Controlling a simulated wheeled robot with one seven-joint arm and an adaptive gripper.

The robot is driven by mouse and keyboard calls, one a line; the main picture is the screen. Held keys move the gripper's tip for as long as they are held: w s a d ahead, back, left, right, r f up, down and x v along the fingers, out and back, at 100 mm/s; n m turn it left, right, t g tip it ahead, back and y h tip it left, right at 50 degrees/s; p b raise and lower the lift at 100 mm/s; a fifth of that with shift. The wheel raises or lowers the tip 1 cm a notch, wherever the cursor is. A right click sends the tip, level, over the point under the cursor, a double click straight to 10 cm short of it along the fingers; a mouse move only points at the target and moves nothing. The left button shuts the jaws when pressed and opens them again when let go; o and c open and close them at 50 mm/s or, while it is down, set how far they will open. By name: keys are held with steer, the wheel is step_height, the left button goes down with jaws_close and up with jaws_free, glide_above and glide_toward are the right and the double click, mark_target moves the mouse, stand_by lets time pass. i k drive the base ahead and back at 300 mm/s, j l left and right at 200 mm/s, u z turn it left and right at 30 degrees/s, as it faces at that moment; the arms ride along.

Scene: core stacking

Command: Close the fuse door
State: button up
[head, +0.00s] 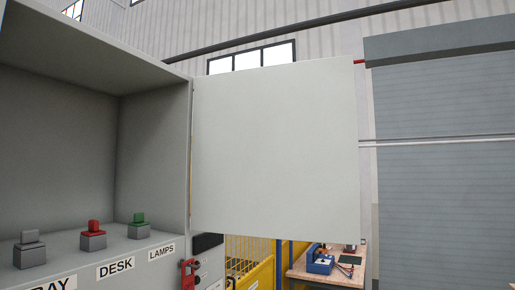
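The fuse door (275,150) is a flat, pale grey-green panel. It stands wide open in the head view, hinged along the right front edge of the fuse cabinet (177,150) and reaching out to the right. The cabinet's front is open, so its grey inside shows at the left. My gripper is not in the head view, so its place relative to the door cannot be seen.
Inside the cabinet stand a grey switch (30,248), a red switch (94,236) and a green switch (138,225), above labels including DESK and LAMPS. A workbench (330,275) with tools, yellow fencing (248,262) and a grey shutter (440,170) lie beyond.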

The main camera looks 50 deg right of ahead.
mark_target(275, 156)
steer(key=l+u, duration=0.25)
steer(key=u, duration=0.25)
steer(key=l+u, duration=0.3)
steer(key=u, duration=0.2)
steer(key=l+u, duration=0.25)
steer(key=u, duration=0.2)
steer(key=k+l+u, duration=0.1)
steer(key=l, duration=0.4)
steer(key=k+l+u, duration=0.15)
steer(key=k+l, duration=0.15)
steer(key=l, duration=0.15)
steer(key=k+l+u, duration=0.1)
steer(key=k+l, duration=0.15)
steer(key=l, duration=0.2)
steer(key=k+l+u, duration=0.1)
steer(key=k+l, duration=0.15)
steer(key=l, duration=0.15)
steer(key=k+l+u, duration=0.15)
steer(key=k+l, duration=0.15)
steer(key=l, duration=0.15)
